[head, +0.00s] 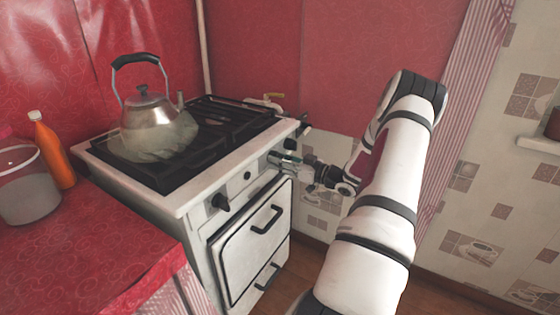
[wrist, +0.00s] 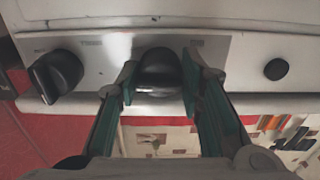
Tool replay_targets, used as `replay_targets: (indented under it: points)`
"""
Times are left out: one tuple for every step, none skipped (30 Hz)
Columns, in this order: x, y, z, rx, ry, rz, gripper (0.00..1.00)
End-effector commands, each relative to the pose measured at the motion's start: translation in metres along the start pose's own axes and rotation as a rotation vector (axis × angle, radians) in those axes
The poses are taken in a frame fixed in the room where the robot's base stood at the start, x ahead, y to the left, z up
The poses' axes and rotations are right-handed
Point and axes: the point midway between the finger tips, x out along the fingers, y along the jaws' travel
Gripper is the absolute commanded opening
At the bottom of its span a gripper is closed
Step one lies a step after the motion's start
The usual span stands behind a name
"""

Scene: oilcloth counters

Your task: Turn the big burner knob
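The white stove's front panel (wrist: 110,50) carries black knobs. In the wrist view a rounded black knob (wrist: 158,72) sits between the two teal-padded fingers of my gripper (wrist: 160,85), one finger on each side. The fingers are apart, with a thin gap seeming to show at the knob's sides; contact is not clear. Another large black knob (wrist: 55,75) is at the left, turned at a slant, and a small round black button (wrist: 276,69) is at the right. In the head view my gripper (head: 290,165) is at the panel's right end and hides the knob there.
A kettle (head: 152,112) stands on the stove's black grate (head: 215,130). The oven door (head: 250,240) with a bar handle is below the panel. An orange bottle (head: 52,150) and a bucket (head: 25,190) stand on the red counter (head: 90,235) at left.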

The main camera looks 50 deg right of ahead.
Motion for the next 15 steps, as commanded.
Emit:
replay_targets:
  points:
    - [0.0002, -0.0003, 0.0000, 0.000, 0.000, -0.001, 0.09]
    - [0.0002, -0.0003, 0.0000, 0.000, 0.000, -0.001, 0.06]
    - [0.0002, -0.0003, 0.0000, 0.000, 0.000, -0.001, 0.06]
    - [0.0002, -0.0004, 0.0000, 0.000, 0.000, -0.001, 0.07]
    - [0.0002, -0.0004, 0.0000, 0.000, 0.000, -0.001, 0.07]
    - [0.0002, -0.0004, 0.0001, -0.001, 0.000, -0.001, 0.07]
    - [0.0002, -0.0005, 0.0001, -0.003, 0.000, -0.001, 0.07]
    - [0.0003, -0.0005, 0.0001, -0.006, 0.000, -0.001, 0.07]
    - [0.0003, -0.0005, 0.0001, -0.011, 0.000, -0.001, 0.07]
    - [0.0004, -0.0006, 0.0002, -0.016, 0.000, -0.002, 0.07]
    - [0.0005, -0.0007, 0.0002, -0.023, 0.000, -0.002, 0.07]
    - [0.0007, -0.0008, 0.0002, -0.035, 0.000, -0.002, 0.07]
    - [0.0009, -0.0009, 0.0001, -0.046, 0.001, -0.003, 0.07]
    - [0.0010, -0.0010, 0.0001, -0.058, 0.001, -0.003, 0.07]
    - [0.0012, -0.0011, 0.0002, -0.078, 0.001, -0.004, 0.07]
